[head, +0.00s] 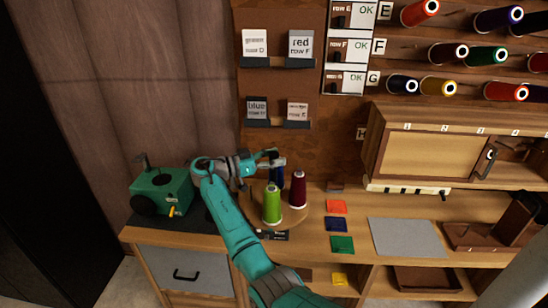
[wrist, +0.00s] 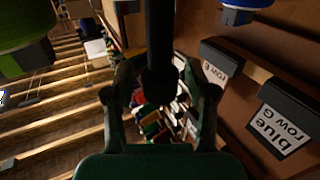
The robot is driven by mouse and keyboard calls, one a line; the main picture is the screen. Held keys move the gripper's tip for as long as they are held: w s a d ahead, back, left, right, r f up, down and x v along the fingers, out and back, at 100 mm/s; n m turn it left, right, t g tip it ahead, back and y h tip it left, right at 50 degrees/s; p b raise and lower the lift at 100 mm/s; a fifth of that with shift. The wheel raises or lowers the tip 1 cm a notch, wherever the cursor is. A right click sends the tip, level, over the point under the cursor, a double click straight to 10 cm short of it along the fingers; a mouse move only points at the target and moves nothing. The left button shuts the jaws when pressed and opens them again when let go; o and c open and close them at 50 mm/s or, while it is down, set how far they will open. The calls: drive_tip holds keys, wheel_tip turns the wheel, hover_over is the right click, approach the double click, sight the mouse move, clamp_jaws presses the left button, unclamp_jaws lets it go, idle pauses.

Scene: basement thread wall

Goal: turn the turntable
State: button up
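The turntable (head: 294,217) is a round wooden disc on the bench. It carries a bright green spool (head: 271,206), a dark red spool (head: 297,190) and a dark blue spool (head: 278,177) partly hidden behind my gripper. My gripper (head: 277,162) is above the disc's back left part, level with the spool tops. In the wrist view its two fingers (wrist: 160,95) are apart, with a dark upright rod (wrist: 160,45) between them and gaps on both sides. A green spool (wrist: 25,30) is at upper left there, and a blue one (wrist: 240,12) at upper right.
A teal machine (head: 163,190) stands left of the turntable. Coloured squares (head: 336,224) and a grey mat (head: 407,238) lie to the right. Label cards (head: 256,108) hang on the wall behind, close to my gripper. A wooden cabinet (head: 435,153) is at right.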

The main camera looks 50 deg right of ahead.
drive_tip(key=shift+r, duration=0.1)
drive_tip(key=v, duration=1.2)
drive_tip(key=shift+w, duration=0.1)
idle(0.3)
